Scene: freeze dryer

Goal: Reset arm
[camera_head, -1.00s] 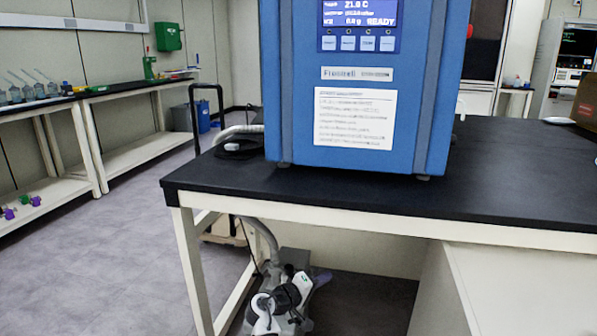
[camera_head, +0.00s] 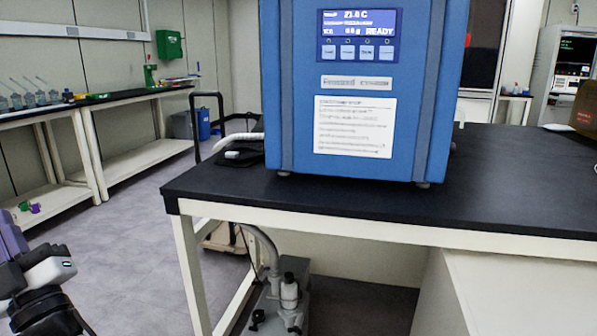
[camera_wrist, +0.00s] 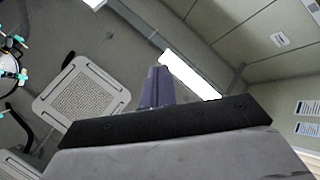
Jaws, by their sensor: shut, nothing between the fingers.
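My gripper (camera_wrist: 157,88) shows in the wrist view as two purple fingers pressed together with nothing between them. It points up toward the ceiling. In the head view, part of my arm with a purple end stands at the lower left edge, left of the bench and apart from it. The rest of the arm is cut off by the frame.
A blue freeze dryer (camera_head: 365,90) stands on the black-topped bench (camera_head: 520,190), its screen reading READY. A vacuum pump (camera_head: 285,300) with a hose sits under the bench. Open floor (camera_head: 125,225) lies left of the bench. Side benches (camera_head: 120,97) line the left wall.

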